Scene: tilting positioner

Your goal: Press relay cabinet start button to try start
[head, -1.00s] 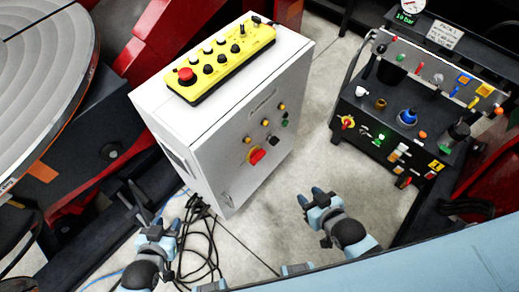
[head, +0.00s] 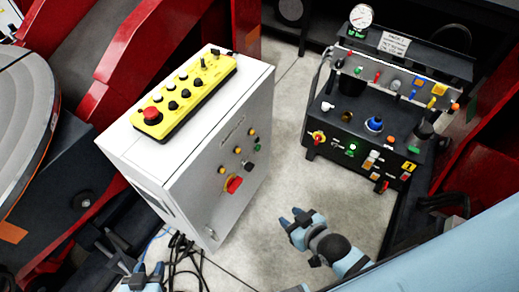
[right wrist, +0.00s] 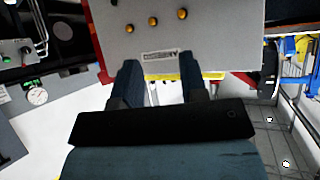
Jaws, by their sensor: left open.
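The relay cabinet (head: 205,185) is a white box standing on the floor left of centre in the head view. My left gripper (head: 112,245) is open at the lower left, partly cut off.
A yellow control pendant (head: 190,95) with a red mushroom button lies on the cabinet top. A dark hydraulic unit (head: 365,135) with a gauge stands at the right. Dark cables (head: 182,255) lie by the cabinet foot. Clear floor (head: 275,185) lies between cabinet and unit.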

